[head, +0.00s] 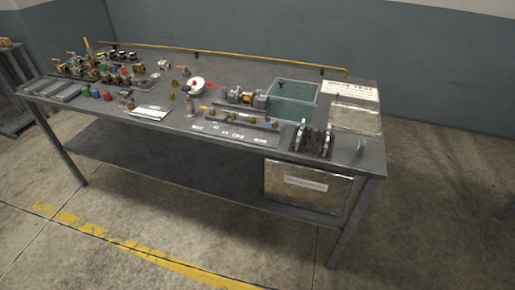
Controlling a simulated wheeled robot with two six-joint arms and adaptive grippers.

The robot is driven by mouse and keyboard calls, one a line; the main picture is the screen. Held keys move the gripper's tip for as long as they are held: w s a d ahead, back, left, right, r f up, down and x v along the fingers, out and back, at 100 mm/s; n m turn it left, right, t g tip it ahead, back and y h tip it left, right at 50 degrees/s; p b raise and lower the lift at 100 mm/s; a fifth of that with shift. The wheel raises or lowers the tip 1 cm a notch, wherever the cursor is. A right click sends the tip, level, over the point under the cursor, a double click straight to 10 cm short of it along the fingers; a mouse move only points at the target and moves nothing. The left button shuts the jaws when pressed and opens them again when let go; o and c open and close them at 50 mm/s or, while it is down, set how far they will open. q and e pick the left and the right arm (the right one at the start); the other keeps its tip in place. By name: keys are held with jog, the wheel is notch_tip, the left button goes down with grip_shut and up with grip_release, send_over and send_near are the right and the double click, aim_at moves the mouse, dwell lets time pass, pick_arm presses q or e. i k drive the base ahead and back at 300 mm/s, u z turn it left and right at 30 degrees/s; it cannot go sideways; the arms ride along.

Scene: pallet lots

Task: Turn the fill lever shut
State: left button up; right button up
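I see a grey metal workbench (215,155) from a distance, with many small valve parts on it. I cannot tell which part is the fill lever. A small yellow lever-like piece (204,108) lies near the front middle. A small red-handled piece (180,67) is farther back, and a yellow upright piece (87,46) stands at the far left. A brass and grey valve assembly (246,98) sits right of the middle, beside a teal-tinted open tank (292,110). Neither of my grippers is in view.
A yellow pipe (225,56) runs along the bench's back edge. A black rack (312,139) and a clear bin (355,120) stand at the right end. The floor in front is clear, with a yellow stripe (140,248).

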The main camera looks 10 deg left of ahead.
aim_at(275, 121)
jog(key=u, duration=0.15)
jog(key=k, duration=0.35)
jog(key=z, duration=1.1)
jog(key=i, duration=1.3)
jog(key=u, duration=0.8)
